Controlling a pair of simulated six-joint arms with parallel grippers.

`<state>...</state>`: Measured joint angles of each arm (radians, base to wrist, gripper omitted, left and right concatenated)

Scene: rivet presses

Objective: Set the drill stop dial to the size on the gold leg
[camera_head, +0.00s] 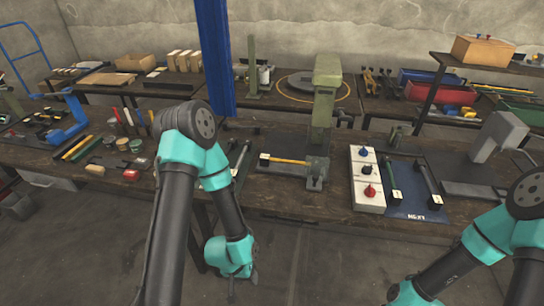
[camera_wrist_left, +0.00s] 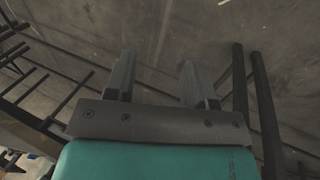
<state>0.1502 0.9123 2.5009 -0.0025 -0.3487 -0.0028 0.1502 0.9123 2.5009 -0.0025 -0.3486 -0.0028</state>
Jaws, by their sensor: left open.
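A gold rod, the gold leg (camera_head: 288,161), lies across a dark plate in front of the green press (camera_head: 323,110). A white tag (camera_head: 264,157) sits on its left end; its marking is too small to read. A white panel (camera_head: 367,180) to the right carries a blue, a black and a red knob (camera_head: 369,191). I cannot tell which knob is the drill stop dial. My left gripper (camera_head: 240,285) hangs in front of the bench, below its edge, away from the leg and panel. In the left wrist view its fingers (camera_wrist_left: 156,75) are apart and empty. My right gripper is out of view.
A blue mat (camera_head: 415,207) right of the panel bears a green leg (camera_head: 391,181) and a dark leg (camera_head: 428,181). A blue post (camera_head: 214,60) rises behind my left arm. A grey press (camera_head: 497,140) stands at right. Bare floor lies before the bench.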

